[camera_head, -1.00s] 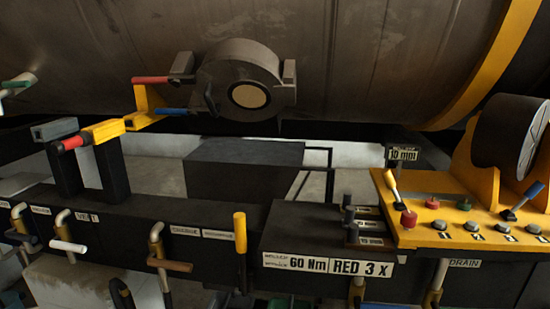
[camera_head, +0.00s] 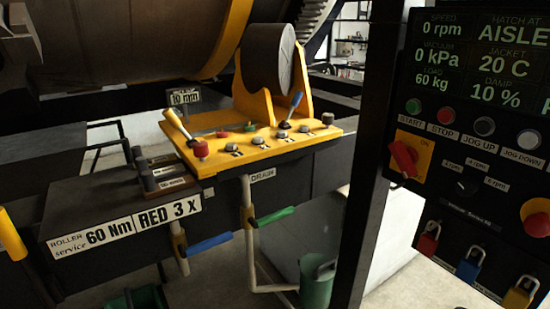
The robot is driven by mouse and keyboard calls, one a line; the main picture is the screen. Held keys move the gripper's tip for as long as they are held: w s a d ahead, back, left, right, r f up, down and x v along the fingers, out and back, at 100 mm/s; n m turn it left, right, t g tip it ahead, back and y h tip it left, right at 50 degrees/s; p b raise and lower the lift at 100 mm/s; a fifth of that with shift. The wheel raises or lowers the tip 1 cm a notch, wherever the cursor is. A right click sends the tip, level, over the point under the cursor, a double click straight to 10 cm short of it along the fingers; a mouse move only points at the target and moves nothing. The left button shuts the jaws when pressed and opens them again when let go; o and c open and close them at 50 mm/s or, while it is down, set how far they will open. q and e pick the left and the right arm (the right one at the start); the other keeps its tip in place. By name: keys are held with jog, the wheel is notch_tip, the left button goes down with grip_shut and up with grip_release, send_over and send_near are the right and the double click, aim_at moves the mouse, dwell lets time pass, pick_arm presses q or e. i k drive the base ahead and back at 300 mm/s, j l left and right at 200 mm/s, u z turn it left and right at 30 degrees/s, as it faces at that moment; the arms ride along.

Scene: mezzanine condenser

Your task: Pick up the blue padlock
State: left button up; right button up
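The blue padlock (camera_head: 468,270) hangs near the bottom edge of the dark control panel at the right of the head view. It is between a red padlock (camera_head: 428,240) on its left and a yellow padlock (camera_head: 518,297) on its right, which is partly cut by the frame. Neither of my grippers shows in this view.
The control panel (camera_head: 465,205) carries a red rotary switch (camera_head: 404,158) and push buttons above the padlocks. A dark post stands at its left. A yellow console (camera_head: 255,150) with levers and knobs is left of it. A green bucket (camera_head: 317,280) stands below.

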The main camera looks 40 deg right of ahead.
aim_at(469, 270)
jog(key=z, duration=2.6)
